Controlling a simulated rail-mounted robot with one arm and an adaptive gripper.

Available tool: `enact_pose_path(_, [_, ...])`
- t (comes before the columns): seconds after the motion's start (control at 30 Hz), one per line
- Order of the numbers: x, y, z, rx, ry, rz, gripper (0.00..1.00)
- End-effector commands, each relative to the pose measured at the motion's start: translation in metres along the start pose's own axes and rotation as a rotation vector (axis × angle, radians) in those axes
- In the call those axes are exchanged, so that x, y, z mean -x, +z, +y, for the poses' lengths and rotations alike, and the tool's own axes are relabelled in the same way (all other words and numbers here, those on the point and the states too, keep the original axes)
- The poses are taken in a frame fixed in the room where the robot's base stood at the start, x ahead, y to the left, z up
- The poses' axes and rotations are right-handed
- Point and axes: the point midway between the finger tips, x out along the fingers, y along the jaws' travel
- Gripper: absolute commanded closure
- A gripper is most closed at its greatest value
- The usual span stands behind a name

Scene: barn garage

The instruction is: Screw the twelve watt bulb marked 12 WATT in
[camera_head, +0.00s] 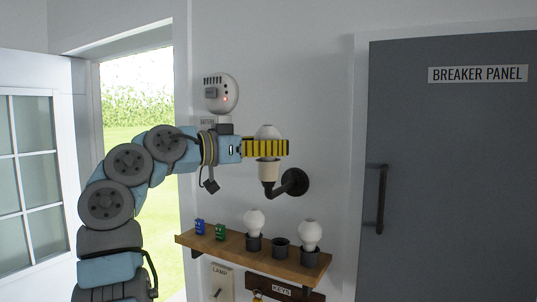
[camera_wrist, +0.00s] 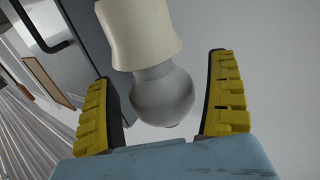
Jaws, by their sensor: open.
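A white bulb (camera_head: 267,131) sits upright in the cream socket (camera_head: 267,174) of the wall lamp. My gripper (camera_head: 286,147) is level with this bulb, and its yellow-and-black fingers cover the bulb's lower part in the head view. In the wrist view the bulb (camera_wrist: 162,98) is between the two open fingers, with a visible gap on each side; the socket (camera_wrist: 140,32) is beyond it. Two more white bulbs stand in dark cups on the shelf, a left one (camera_head: 254,222) and a right one (camera_head: 310,233). No watt marking is legible on any bulb.
The wooden shelf (camera_head: 245,256) below also holds an empty dark cup (camera_head: 280,248), a blue block (camera_head: 199,226) and a green block (camera_head: 220,232). A round detector (camera_head: 221,93) is on the wall above my wrist. A LAMP switch plate (camera_head: 221,283) is under the shelf. A breaker panel (camera_head: 450,170) is right.

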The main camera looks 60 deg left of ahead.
Motion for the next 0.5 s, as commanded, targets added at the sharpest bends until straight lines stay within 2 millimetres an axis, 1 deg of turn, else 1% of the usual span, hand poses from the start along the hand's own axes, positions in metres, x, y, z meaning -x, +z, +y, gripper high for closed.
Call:
enact_pose_path(0.03, [0.0000,0.0029,0.0012,-0.005,-0.018,0.001,0.11])
enact_pose_path(0.17, [0.0005,0.0026,0.0014,-0.004,-0.070,0.003,0.11])
enact_pose_path(0.5, [-0.0008,0.0013,0.0018,-0.005,-0.270,0.002,0.11])
